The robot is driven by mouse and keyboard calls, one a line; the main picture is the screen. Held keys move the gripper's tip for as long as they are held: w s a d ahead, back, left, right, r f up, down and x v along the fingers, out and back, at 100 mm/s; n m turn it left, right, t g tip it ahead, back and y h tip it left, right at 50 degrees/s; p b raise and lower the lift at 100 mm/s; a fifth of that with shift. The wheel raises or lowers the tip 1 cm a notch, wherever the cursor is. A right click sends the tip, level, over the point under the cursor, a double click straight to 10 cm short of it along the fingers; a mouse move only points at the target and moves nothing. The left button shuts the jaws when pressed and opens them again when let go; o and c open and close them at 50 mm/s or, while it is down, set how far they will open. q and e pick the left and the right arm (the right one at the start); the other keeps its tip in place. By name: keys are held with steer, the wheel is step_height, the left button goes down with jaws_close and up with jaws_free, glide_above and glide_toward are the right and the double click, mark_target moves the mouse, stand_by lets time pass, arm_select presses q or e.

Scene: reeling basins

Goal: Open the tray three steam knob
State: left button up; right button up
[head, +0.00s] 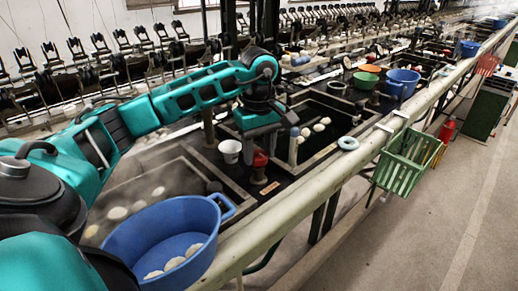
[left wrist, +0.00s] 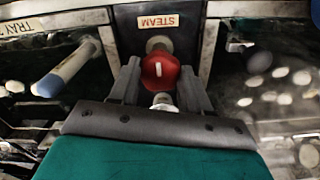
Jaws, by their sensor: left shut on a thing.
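The red steam knob (left wrist: 160,72) with a white mark on top sits between the two fingers of my left gripper (left wrist: 160,88), which is shut on it. A STEAM label (left wrist: 158,21) is beside it, upside down in the left wrist view. In the head view my left gripper (head: 262,148) reaches down to the red knob (head: 260,160) on the dark strip between two basins. Part of a tray label (left wrist: 20,28) shows at the left wrist view's upper left; its number is not clear. My right gripper is not in view.
A blue tub (head: 140,243) with cocoons stands in front. A white cup (head: 230,151) is close left of my gripper. A capped post (head: 293,150) stands close on its right. A pale pipe (head: 310,190) edges the bench, with a green basket (head: 405,165) hanging outside it.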

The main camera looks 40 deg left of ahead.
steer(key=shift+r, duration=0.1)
arm_select(q)
steer(key=shift+r+n, duration=0.1)
steer(key=shift+n, duration=0.7)
steer(key=shift+n+p, duration=0.7)
steer(key=shift+n, duration=0.5)
steer(key=n, duration=0.2)
steer(key=shift+w+n+p, duration=0.1)
steer(key=shift+n+p, duration=0.3)
steer(key=n, duration=0.2)
steer(key=shift+n+p, duration=0.3)
steer(key=shift+p, duration=0.05)
steer(key=n+p, duration=0.1)
steer(key=n, duration=0.3)
steer(key=shift+a, duration=0.1)
steer(key=shift+n+p, duration=0.4)
steer(key=shift+n, duration=1.4)
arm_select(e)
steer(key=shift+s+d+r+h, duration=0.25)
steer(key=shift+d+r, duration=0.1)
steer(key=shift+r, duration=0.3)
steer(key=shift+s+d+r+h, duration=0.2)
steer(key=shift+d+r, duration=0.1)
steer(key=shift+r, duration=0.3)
